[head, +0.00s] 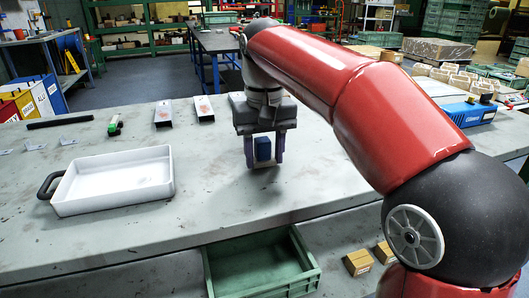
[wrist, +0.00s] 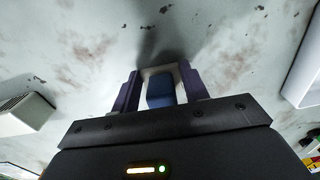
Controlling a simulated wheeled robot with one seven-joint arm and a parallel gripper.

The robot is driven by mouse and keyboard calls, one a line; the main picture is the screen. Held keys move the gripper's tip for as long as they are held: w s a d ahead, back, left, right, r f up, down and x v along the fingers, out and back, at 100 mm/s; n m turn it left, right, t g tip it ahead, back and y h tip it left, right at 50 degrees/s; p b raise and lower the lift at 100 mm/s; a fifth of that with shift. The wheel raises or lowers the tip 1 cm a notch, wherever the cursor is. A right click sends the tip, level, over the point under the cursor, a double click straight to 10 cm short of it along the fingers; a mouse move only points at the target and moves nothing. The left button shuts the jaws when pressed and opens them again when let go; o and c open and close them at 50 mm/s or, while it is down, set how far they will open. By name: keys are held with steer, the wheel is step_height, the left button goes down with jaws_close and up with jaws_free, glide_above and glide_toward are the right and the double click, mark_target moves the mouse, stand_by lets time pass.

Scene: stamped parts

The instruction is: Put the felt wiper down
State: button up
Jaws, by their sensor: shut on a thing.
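The felt wiper (head: 263,149) is a small blue block with a pale beige pad under it. It also shows in the wrist view (wrist: 160,92), between the two purple fingers. My gripper (head: 264,157) is shut on the blue block, one finger on each side. The wiper is upright and low over the grey worktable (head: 330,165), right of the white tray. A dark shadow lies close to it. I cannot tell whether the pad touches the tabletop.
A white tray (head: 117,178) with a black handle stands at left. Behind it are small metal brackets (head: 75,141), a green-and-white item (head: 114,126), a black bar (head: 60,122) and two labelled pieces (head: 203,108). A green crate (head: 262,270) is below the front edge. Bare tabletop surrounds my gripper.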

mark_target(262, 142)
steer(key=shift+f, duration=0.2)
steer(key=o, duration=1)
steer(key=shift+c, duration=0.2)
steer(key=shift+f+b, duration=0.1)
steer(key=shift+b, duration=0.4)
steer(key=r+p, duration=0.1)
steer(key=r, duration=0.4)
steer(key=r+p, duration=0.1)
steer(key=r, duration=0.2)
steer(key=shift+w+a+p, duration=0.15)
steer(key=shift+a+p, duration=0.1)
steer(key=shift+p, duration=0.1)
